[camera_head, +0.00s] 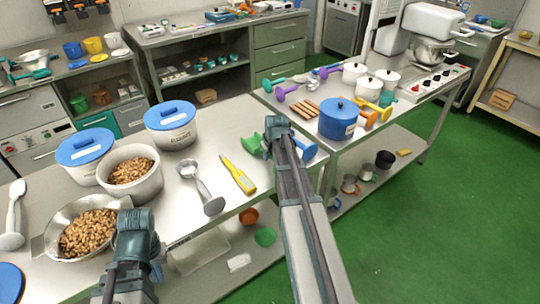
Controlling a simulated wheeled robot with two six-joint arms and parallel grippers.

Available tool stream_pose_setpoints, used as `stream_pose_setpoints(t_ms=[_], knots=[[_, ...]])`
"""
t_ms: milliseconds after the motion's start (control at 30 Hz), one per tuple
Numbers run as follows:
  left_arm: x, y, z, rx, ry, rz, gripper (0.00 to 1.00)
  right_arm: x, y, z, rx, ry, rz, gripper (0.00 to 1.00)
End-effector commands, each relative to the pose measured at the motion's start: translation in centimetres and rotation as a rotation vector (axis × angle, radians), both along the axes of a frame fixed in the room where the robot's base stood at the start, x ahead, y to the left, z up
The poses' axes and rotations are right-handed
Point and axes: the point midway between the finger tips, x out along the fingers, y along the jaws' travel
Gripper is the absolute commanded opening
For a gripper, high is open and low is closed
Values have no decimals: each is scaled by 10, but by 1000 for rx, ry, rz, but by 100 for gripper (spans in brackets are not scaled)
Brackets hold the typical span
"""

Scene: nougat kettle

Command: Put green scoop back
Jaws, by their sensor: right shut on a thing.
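A green scoop (249,143) shows at the right edge of the long steel table, with its bowl to the left of my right gripper (272,130). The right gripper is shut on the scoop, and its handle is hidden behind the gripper. I cannot tell whether the scoop touches the table. My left gripper (139,222) is low in the view, in front of the metal bowl of nuts (88,234). Its fingers are not clear, and I see nothing held in it.
A blue scoop (306,149) lies just right of my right gripper. A yellow tool (238,175) and a metal scoop (201,187) lie on the table. Purple scoops (286,92), a blue pot (338,118) and white pots (368,89) stand on the right table.

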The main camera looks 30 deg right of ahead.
Motion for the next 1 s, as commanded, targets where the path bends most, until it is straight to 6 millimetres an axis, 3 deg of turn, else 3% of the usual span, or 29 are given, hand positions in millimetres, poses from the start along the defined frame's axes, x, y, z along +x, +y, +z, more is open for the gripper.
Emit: stream_pose_setpoints(t_ms=[33, 167, 200, 667, 1000], knots=[[0, 0, -1, 0, 0, 0, 0, 0, 0, -1, 0, 0, 0, 36], [0, 0, -1, 0, 0, 0, 0, 0, 0, -1, 0, 0, 0, 59], [0, 0, -1, 0, 0, 0, 0, 0, 0, -1, 0, 0, 0, 60], [0, 0, 7, 0, 0, 0, 0, -2, 1, 7, 0, 0, 0, 60], [0, 0, 47, 0, 0, 0, 0, -19, 7, 47, 0, 0, 0, 60]])
